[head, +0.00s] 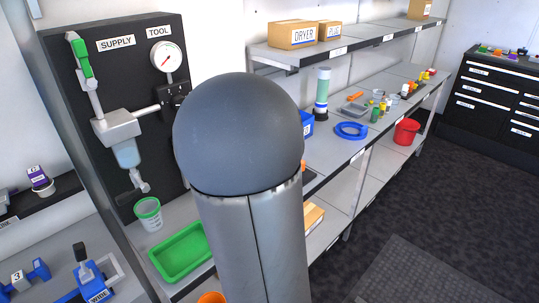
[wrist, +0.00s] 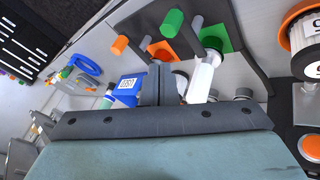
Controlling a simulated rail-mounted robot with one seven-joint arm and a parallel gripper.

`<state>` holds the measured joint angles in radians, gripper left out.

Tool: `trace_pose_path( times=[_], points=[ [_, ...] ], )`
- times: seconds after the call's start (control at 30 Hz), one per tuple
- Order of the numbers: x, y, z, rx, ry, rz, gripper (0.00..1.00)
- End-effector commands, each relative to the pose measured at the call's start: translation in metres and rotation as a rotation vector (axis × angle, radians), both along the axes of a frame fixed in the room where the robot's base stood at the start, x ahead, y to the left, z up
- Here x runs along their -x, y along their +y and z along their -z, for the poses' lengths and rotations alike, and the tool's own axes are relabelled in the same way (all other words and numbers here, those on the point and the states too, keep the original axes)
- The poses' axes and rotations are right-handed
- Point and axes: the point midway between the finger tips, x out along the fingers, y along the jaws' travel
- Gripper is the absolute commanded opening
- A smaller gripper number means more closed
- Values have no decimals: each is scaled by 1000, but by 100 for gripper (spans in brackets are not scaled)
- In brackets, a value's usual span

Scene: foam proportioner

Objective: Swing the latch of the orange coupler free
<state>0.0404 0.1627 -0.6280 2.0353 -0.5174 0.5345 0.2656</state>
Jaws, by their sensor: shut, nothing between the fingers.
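A blue labelled box (wrist: 128,88) is left of my fingers. In the head view my arm blocks the middle. A black SUPPLY/TOOL panel (head: 105,75) with a gauge (head: 166,56) stands left, above a green tray (head: 181,252). Shelves run right; the floor (head: 440,190) is clear.

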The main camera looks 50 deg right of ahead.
Motion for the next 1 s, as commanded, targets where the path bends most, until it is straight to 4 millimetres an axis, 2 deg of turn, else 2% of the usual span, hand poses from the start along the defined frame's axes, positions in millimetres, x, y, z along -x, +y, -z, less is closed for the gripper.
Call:
trace_pose_path(
  times=[0.03, 0.1, 0.53, 0.67, 1.0],
  points=[
    [0, -12, -4, 25, 0, 11, 0],
    [1, -21, -6, 42, -1, 18, 0],
    [0, -26, 0, 42, 0, 18, 0],
    [-2, -37, 16, 40, 3, 22, 0],
    [-13, -79, 74, 39, 3, 21, 0]
  ],
)
